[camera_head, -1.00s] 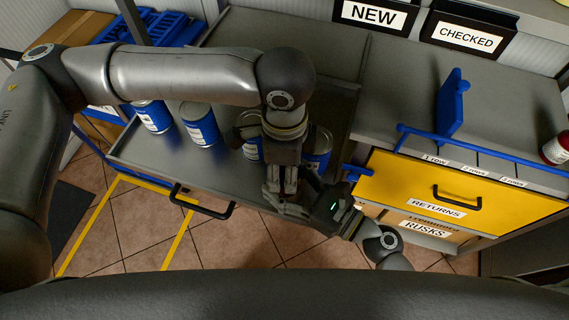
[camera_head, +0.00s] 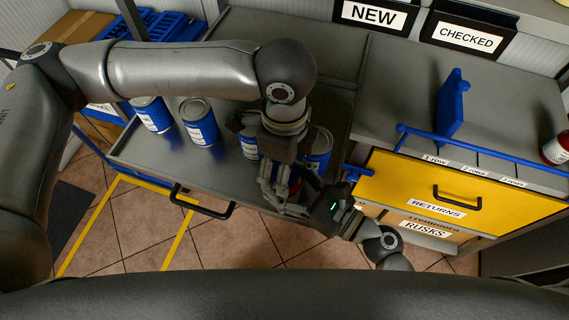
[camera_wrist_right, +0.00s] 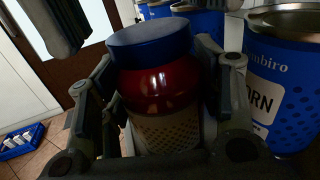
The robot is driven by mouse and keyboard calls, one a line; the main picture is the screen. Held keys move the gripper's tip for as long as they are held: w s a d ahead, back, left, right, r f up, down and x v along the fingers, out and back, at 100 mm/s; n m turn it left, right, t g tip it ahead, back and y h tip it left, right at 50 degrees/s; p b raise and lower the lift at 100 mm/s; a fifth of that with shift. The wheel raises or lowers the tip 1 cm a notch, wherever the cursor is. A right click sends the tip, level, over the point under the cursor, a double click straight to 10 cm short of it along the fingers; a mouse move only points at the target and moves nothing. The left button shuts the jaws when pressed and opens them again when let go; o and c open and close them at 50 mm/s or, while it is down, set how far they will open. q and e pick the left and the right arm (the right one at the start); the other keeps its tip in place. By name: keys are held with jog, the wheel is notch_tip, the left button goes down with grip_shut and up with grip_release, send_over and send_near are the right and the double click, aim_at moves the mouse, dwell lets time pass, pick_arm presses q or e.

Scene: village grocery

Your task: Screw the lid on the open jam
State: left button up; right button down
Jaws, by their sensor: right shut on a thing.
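The jam jar (camera_wrist_right: 165,95) is dark red with a pale dotted label and stands nearly upright in the right wrist view. A blue lid (camera_wrist_right: 148,37) sits on its mouth; how tightly cannot be told. My right gripper (camera_wrist_right: 158,75) is shut around the jar's body, with a finger on each side; in the head view it (camera_head: 298,192) is partly hidden. My left gripper (camera_head: 272,182) points down beside the jar in the head view. Its fingertips overlap the jar and right gripper there, so its opening is unclear.
Several blue cans (camera_head: 199,122) stand on the grey shelf (camera_head: 150,165); a large corn can (camera_wrist_right: 283,80) is close right of the jar. A yellow returns drawer (camera_head: 440,185), a blue rail (camera_head: 480,155) and a red jar (camera_head: 556,148) are to the right.

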pick_arm(q)
notch_tip(320, 180, up, 3)
jog(key=shift+r, duration=0.2)
jog(key=shift+c, duration=0.3)
jog(key=shift+r+n, duration=0.6)
jog(key=shift+n, duration=0.2)
notch_tip(320, 180, up, 2)
jog(key=n, duration=0.4)
jog(key=shift+r, duration=0.15)
jog(key=shift+f, duration=4.05)
jog(key=shift+c, duration=0.3)
